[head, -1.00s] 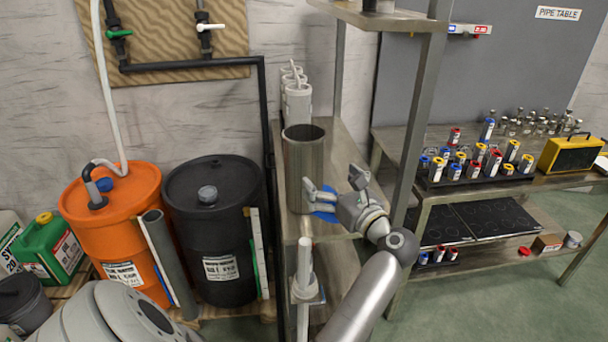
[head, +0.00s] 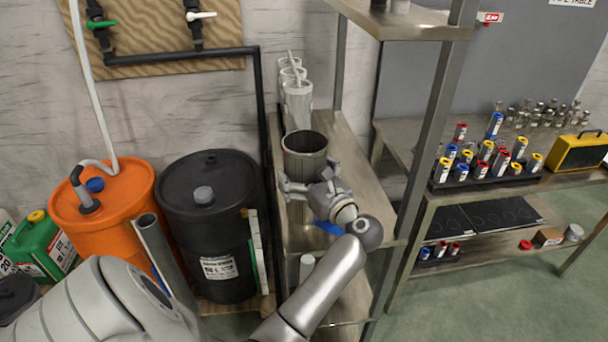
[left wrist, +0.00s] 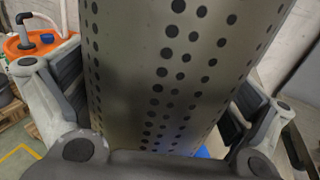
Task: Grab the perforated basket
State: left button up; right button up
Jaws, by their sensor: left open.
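The perforated basket (head: 304,146) is a tall, open-topped metal cylinder standing upright on the metal shelf (head: 358,212). In the left wrist view, the basket (left wrist: 130,70) fills the middle, with rows of dark round holes down its wall. My left gripper (head: 308,184) is open around the lower part of the basket, one finger on each side. In the left wrist view, the left gripper (left wrist: 158,95) has its finger pads close to the wall; I cannot tell whether they touch it. My right gripper is not in view.
White containers (head: 297,105) stand behind the basket. A metal shelf post (head: 426,130) rises to the right of my arm. An orange barrel (head: 105,195) and a black barrel (head: 210,185) stand left. Vial racks (head: 488,172) are on the right-hand table.

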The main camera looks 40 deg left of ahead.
pick_arm(q)
jog(key=shift+s+d+r, duration=0.2)
jog(key=shift+d, duration=0.1)
jog(key=shift+s+d+r, duration=0.1)
jog(key=shift+d+r, duration=0.05)
jog(key=shift+c, duration=1.3)
jog(key=c, duration=0.7)
jog(key=shift+c, duration=0.2)
